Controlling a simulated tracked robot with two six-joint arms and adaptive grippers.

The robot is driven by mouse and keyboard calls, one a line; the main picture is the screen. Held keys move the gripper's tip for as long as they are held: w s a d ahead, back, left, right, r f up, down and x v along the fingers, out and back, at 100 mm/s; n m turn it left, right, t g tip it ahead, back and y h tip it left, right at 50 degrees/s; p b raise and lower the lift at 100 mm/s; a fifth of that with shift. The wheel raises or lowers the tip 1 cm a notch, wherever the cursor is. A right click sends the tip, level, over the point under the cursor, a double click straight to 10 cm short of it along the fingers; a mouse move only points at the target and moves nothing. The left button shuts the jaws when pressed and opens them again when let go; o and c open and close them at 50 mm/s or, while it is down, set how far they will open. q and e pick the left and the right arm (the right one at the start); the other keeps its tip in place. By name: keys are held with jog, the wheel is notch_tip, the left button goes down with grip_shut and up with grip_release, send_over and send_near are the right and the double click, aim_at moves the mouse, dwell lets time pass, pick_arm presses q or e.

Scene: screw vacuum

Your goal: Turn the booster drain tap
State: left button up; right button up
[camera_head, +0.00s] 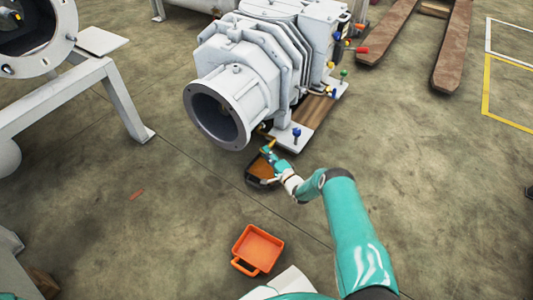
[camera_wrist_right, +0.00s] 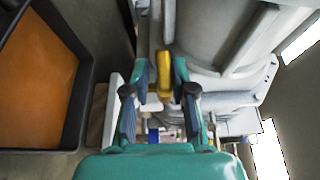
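The white booster (camera_head: 235,90) stands on the floor at the top centre in the head view, its round open flange facing front. The drain tap has a yellow handle (camera_head: 271,143) low beside the flange. In the right wrist view the yellow handle (camera_wrist_right: 164,76) stands between my right gripper's fingertips (camera_wrist_right: 160,78), nearer the right one. A gap shows at the left finger, so the gripper looks open around the handle. In the head view my right gripper (camera_head: 268,151) is at the tap, above a black tray. My left gripper is not in view.
The black tray (camera_wrist_right: 72,133) holds orange-brown liquid. A blue-handled valve (camera_head: 296,133) stands close to the right of the tap. An orange crate (camera_head: 258,249) lies on the floor in front. More coloured valves sit at the booster's right. The floor left of the tray is mostly clear.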

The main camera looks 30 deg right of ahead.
jog(key=shift+o, duration=0.6)
jog(key=shift+w+a+r, duration=0.1)
jog(key=s, duration=1.2)
